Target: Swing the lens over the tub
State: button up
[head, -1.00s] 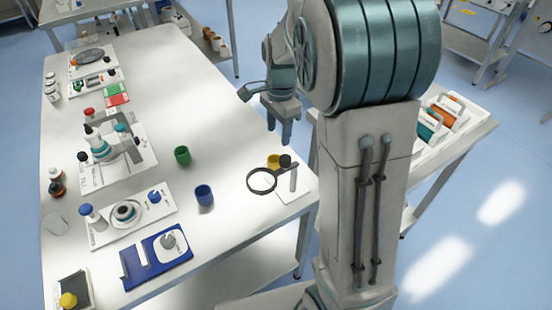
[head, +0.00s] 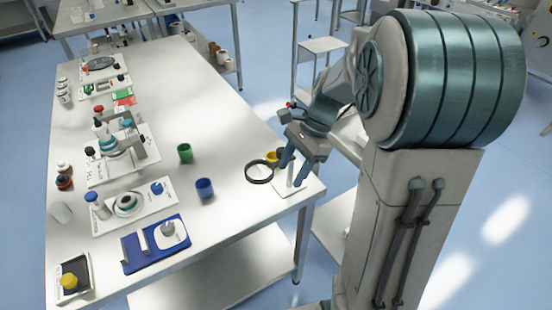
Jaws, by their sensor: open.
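The lens (head: 259,172) is a black-rimmed round magnifier at the right front corner of the long table. In the earlier view it sits on an arm from a white post on a white base plate (head: 287,190). A small yellow tub (head: 271,156) stands just behind and right of the lens; the lens is beside it, not over it. My gripper (head: 290,174) is open, pointing down at the post, right of the lens. Its fingers hide most of the post and lens arm, so I cannot tell whether they touch.
A blue cup (head: 204,189) and a green cup (head: 185,153) stand left of the lens. A blue tray (head: 156,245) and a white board with a round dish (head: 128,203) lie farther left. The table edge is close to the base plate. Table between cups and lens is clear.

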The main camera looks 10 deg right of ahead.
notch_tip(320, 180, down, 3)
jog(key=s+y+b, duration=0.2)
jog(key=b, duration=0.1)
jog(key=m+t+y+b, duration=0.8)
jog(key=t+y+b, duration=0.1)
send_near(277, 151)
jog(key=f+b+x, duration=0.1)
jog(key=x, duration=0.9)
jog(key=shift+w+a+m+t, duration=0.15)
jog(key=shift+w+m+t, duration=0.15)
jog(key=shift+w, duration=0.15)
grip_shut()
